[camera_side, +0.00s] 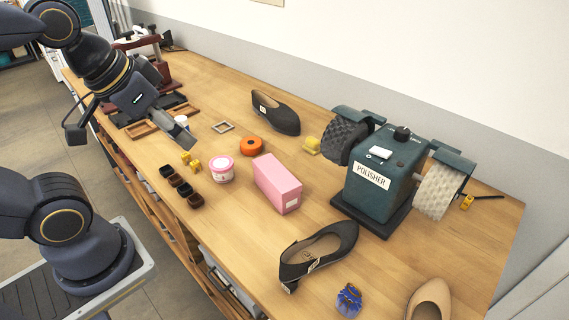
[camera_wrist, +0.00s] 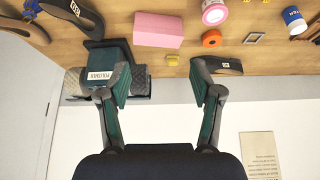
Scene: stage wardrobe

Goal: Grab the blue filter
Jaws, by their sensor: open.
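The blue filter looks like a small white and blue cylinder with lettering (camera_wrist: 293,19) at the top right of the wrist view. In the side view it (camera_side: 181,121) stands on the table, partly hidden behind my gripper (camera_side: 176,137). In the wrist view my gripper (camera_wrist: 162,85) has its two fingers wide apart with nothing between them. The filter lies well to the right of the fingers there and is not between them.
An orange roll (camera_side: 252,146), a pink-lidded jar (camera_side: 221,169), a pink box (camera_side: 277,183) and a dark shoe (camera_side: 275,113) stand nearby. A green polisher (camera_side: 381,179) is at the right. Small wooden frames (camera_side: 142,129) and yellow blocks (camera_side: 190,160) lie near the filter.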

